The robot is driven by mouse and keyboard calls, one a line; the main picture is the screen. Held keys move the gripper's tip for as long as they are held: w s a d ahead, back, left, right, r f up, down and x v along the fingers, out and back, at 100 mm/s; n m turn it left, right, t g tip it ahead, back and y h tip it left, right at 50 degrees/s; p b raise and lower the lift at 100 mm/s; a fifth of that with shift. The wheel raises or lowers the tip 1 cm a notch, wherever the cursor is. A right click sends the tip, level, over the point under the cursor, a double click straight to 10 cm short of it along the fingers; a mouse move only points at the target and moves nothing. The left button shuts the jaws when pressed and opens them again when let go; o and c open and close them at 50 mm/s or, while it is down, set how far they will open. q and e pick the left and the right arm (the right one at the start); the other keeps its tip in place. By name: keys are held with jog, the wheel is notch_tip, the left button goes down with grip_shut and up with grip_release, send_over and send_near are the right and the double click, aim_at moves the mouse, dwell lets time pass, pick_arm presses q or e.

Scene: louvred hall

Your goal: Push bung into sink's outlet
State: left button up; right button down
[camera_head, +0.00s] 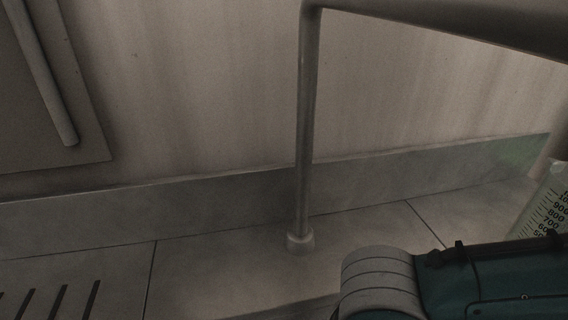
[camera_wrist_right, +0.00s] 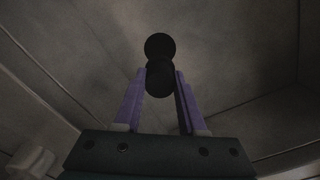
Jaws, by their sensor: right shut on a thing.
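In the right wrist view my right gripper (camera_wrist_right: 162,77) has two purple fingers shut on a black bung (camera_wrist_right: 160,80), whose rounded body shows between the fingertips. A second dark round shape (camera_wrist_right: 160,46) overlaps it just beyond. I cannot tell whether this is the sink's outlet or another part of the bung. A dim grey surface, perhaps the sink (camera_wrist_right: 85,55), lies behind, with straight edges at left and right. The head view shows neither gripper, the bung nor the outlet; part of my teal and grey arm fills its lower right.
In the head view a grey upright pipe (camera_head: 307,130) stands on the tiled ledge (camera_head: 225,265), joined to a bar at the top. A graduated clear vessel (camera_head: 545,205) stands at the right, close to my arm. Dark slots (camera_head: 60,302) show at lower left.

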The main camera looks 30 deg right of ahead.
pick_arm(q)
notch_tip(320, 180, down, 6)
jog(key=b, duration=0.4)
jog(key=shift+a+r, duration=0.15)
jog(key=shift+r, duration=0.1)
pick_arm(e)
notch_tip(320, 180, down, 5)
jog(key=shift+f, duration=0.1)
pick_arm(q)
jog(key=shift+f+b, duration=0.7)
jog(key=shift+b, duration=0.25)
pick_arm(e)
jog(key=shift+f, duration=1.25)
pick_arm(q)
jog(key=shift+r, duration=0.15)
pick_arm(e)
jog(key=shift+r, duration=0.15)
pick_arm(q)
jog(key=shift+r+p, duration=0.4)
jog(key=shift+p, duration=0.15)
pick_arm(e)
jog(key=shift+r, duration=0.25)
pick_arm(q)
jog(key=shift+f, duration=0.15)
pick_arm(e)
jog(key=shift+f, duration=0.2)
